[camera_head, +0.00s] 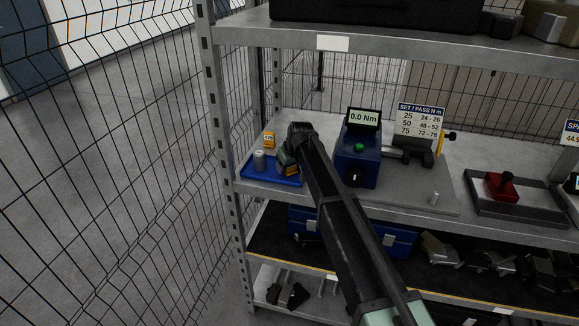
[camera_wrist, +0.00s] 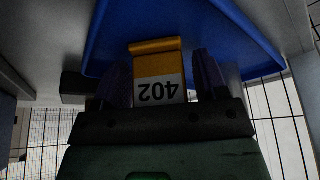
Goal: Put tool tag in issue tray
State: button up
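The tool tag (camera_wrist: 158,72), yellow at one end with a white face reading 402 upside down, sits between the two fingers of my gripper (camera_wrist: 162,82). In the head view my gripper (camera_head: 287,166) is over the right part of the blue issue tray (camera_head: 264,177), at the left end of the middle shelf. The tray also fills the background of the wrist view (camera_wrist: 240,45). Whether the tag touches the tray floor cannot be told. A grey metal cylinder (camera_head: 259,160) stands in the tray.
A small yellow tag (camera_head: 269,139) stands behind the tray. A blue torque tester (camera_head: 358,160) reading 0.0 Nm stands right of my arm, with a limits card (camera_head: 420,119) behind. A shelf post (camera_head: 222,120) and mesh fence are close on the left. A grey tray (camera_head: 520,203) holds a red-based item.

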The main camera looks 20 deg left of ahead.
jog(key=shift+o, duration=0.3)
jog(key=p+v, duration=1.1)
jog(key=v, duration=0.1)
jog(key=shift+r, duration=0.2)
jog(key=shift+f, duration=0.1)
